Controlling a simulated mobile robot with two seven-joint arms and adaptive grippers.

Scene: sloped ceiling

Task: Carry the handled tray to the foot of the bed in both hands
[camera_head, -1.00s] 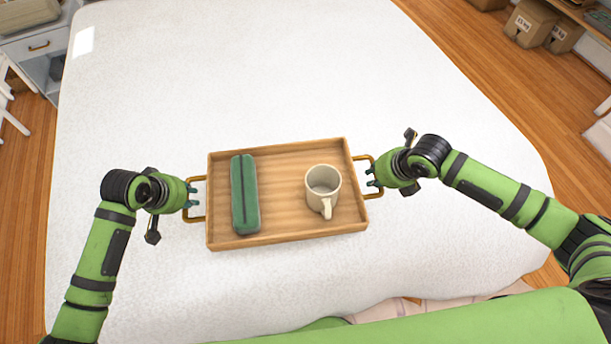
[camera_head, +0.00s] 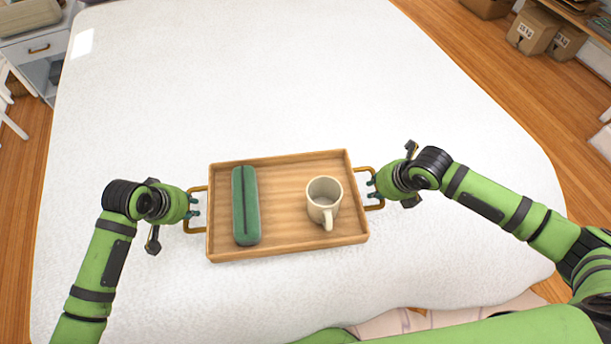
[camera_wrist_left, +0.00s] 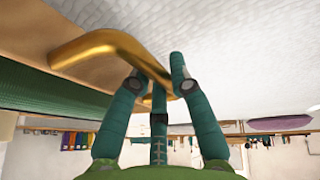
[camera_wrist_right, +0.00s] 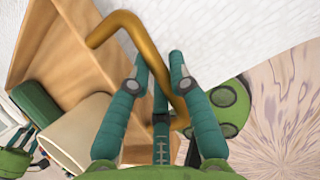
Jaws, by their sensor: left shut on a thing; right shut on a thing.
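The wooden handled tray (camera_head: 283,239) is held over the white bed (camera_head: 270,80) at its near part; I cannot tell whether it touches the cover. A long green case (camera_head: 245,205) lies in its left half and a cream mug (camera_head: 324,200) stands in its right half. My left gripper (camera_head: 192,207) is shut on the left brass handle, seen close in the left wrist view (camera_wrist_left: 105,45). My right gripper (camera_head: 373,188) is shut on the right brass handle, also seen in the right wrist view (camera_wrist_right: 150,50).
The bed cover is bare beyond the tray. Cardboard boxes (camera_head: 535,28) stand on the wooden floor (camera_head: 480,75) at the top right. A white bedside cabinet (camera_head: 38,48) stands at the top left.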

